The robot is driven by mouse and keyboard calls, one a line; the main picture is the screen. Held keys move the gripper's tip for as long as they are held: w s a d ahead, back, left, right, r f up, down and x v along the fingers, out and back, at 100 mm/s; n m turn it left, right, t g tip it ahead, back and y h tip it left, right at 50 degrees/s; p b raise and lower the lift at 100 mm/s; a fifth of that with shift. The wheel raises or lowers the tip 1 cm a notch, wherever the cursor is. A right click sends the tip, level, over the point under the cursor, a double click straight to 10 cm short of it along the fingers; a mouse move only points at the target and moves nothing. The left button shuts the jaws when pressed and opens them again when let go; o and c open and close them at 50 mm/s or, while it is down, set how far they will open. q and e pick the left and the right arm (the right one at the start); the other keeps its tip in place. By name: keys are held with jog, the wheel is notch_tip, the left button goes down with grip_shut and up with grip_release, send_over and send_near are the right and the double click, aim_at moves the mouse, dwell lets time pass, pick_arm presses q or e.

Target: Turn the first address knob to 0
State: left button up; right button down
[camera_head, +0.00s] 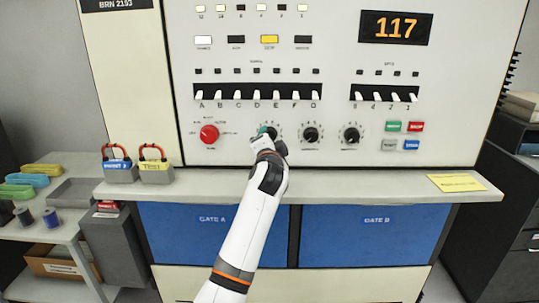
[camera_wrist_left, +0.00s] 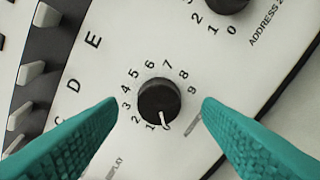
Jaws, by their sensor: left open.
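The first address knob (camera_wrist_left: 159,98) is a round black knob on the white panel. In the left wrist view its white pointer aims down the picture, its tip close beside the 1; I cannot read a 0 there. The digits 1 to 9 curve around its left, top and right. My left gripper (camera_wrist_left: 160,110) is open, its teal fingers on either side of the knob with visible gaps. In the head view my left gripper (camera_head: 267,133) covers most of this knob at the panel. My right gripper is not in view.
Two more black knobs (camera_head: 310,134) (camera_head: 351,134) stand to the right and a red knob (camera_head: 209,134) to the left. White switches (camera_head: 257,95) line up above. A ledge (camera_head: 330,186) juts out below, with two padlock-like blocks (camera_head: 121,170) at left. The display (camera_head: 395,28) reads 117.

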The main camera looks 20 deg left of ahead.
pick_arm(q)
jog(key=v, duration=0.9)
jog(key=shift+s+b, duration=0.3)
jog(key=shift+b, duration=0.15)
jog(key=shift+d, duration=0.1)
